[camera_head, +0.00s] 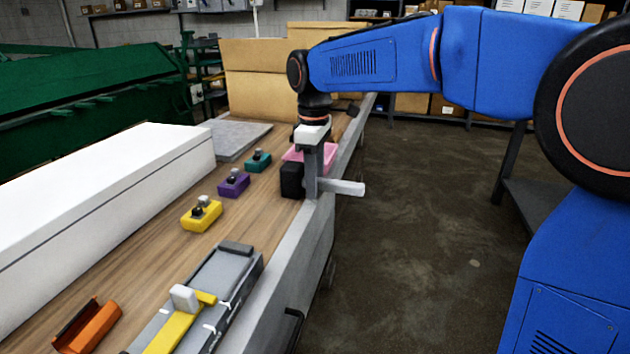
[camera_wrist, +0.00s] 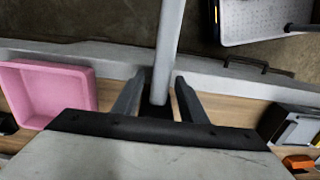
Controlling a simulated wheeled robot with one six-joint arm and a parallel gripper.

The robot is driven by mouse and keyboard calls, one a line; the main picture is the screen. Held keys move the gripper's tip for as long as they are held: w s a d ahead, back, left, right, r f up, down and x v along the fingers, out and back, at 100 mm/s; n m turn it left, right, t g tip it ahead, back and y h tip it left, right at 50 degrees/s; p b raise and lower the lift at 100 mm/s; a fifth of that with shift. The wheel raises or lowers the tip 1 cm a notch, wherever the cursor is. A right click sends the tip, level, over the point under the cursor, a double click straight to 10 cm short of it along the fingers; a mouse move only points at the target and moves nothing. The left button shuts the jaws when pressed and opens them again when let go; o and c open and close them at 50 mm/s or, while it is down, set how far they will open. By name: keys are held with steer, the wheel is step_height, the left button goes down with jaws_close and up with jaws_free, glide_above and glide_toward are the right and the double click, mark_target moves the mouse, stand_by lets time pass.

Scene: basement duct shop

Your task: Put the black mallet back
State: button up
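The black mallet has a black block head (camera_head: 291,180) and a pale grey handle (camera_head: 347,187). It is at the right edge of the wooden bench, with the handle sticking out past the edge over the floor. My gripper (camera_head: 311,190) points down at the mallet, just beside the head. In the wrist view the handle (camera_wrist: 169,45) runs between the two fingers of my gripper (camera_wrist: 159,82), with a gap showing on each side. The gripper looks open around the handle. The head is mostly hidden there by the gripper body.
A pink tray (camera_head: 322,151) stands just behind the mallet. Teal (camera_head: 258,161), purple (camera_head: 233,184) and yellow (camera_head: 201,214) blocks with knobs stand along the bench. A grey fixture (camera_head: 232,273) with a yellow bar and an orange channel (camera_head: 88,326) are nearer. A long white box (camera_head: 110,200) borders the left.

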step_height(320, 180, up, 12)
steer(key=shift+r, duration=0.15)
stand_by(0.4)
steer(key=s+d+f+m+t, duration=0.1)
steer(key=s+d+f+m, duration=0.3)
steer(key=s+d, duration=0.35)
steer(key=s+d+f+m+t, duration=0.1)
steer(key=s+d+f+m, duration=0.2)
steer(key=s+d, duration=0.45)
steer(key=s+d+f+m+t, duration=0.1)
steer(key=s+d+f+m, duration=0.2)
steer(key=s+f, duration=0.3)
steer(key=s+d+f+m+t, duration=0.1)
steer(key=s+d+f+m, duration=0.3)
steer(key=f, duration=0.6)
steer(key=s+d, duration=0.2)
steer(key=s, duration=0.1)
steer(key=shift+s+d+f+t, duration=0.15)
steer(key=shift+d+t, duration=0.1)
steer(key=shift+t, duration=0.15)
